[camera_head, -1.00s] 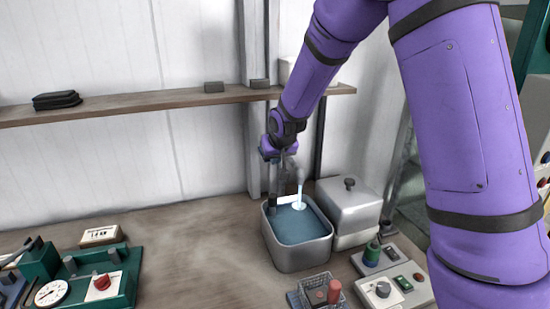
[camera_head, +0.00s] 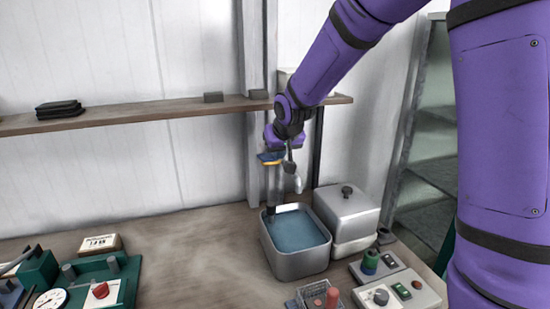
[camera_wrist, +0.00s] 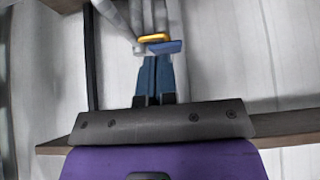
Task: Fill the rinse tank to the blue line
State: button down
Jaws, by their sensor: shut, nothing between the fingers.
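The rinse tank (camera_head: 297,262) is an open grey metal box on the bench, with blue water (camera_head: 297,231) in it a little below the rim. I cannot make out the blue line. A grey tap (camera_head: 273,185) stands at the tank's back left, with a blue and orange part (camera_head: 270,158) on top. No stream shows falling into the water. My gripper (camera_head: 275,149) is above the tank, at that part. In the wrist view its blue fingers (camera_wrist: 158,72) are shut and empty, right at the blue and orange part (camera_wrist: 160,42); contact is unclear.
A lidded metal box (camera_head: 347,213) stands right of the tank. Control boxes (camera_head: 385,292) and a wire basket (camera_head: 315,295) are in front. A green device (camera_head: 105,283) is at the left. A shelf (camera_head: 150,111) runs behind. The bench's left middle is clear.

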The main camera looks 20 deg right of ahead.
jog(key=shift+s+r, duration=0.65)
jog(key=shift+s, duration=0.35)
jog(key=shift+s+r, duration=0.65)
jog(key=shift+s, duration=0.3)
jog(key=s+d+r, duration=0.3)
jog(key=s+r, duration=0.1)
jog(key=s, duration=0.4)
jog(key=s+d+r, duration=0.2)
jog(key=s+r, duration=0.2)
jog(key=s, duration=0.4)
jog(key=s+d+g, duration=0.1)
jog(key=s, duration=1.4)
jog(key=shift+s+g, duration=0.3)
jog(key=shift+s, duration=0.1)
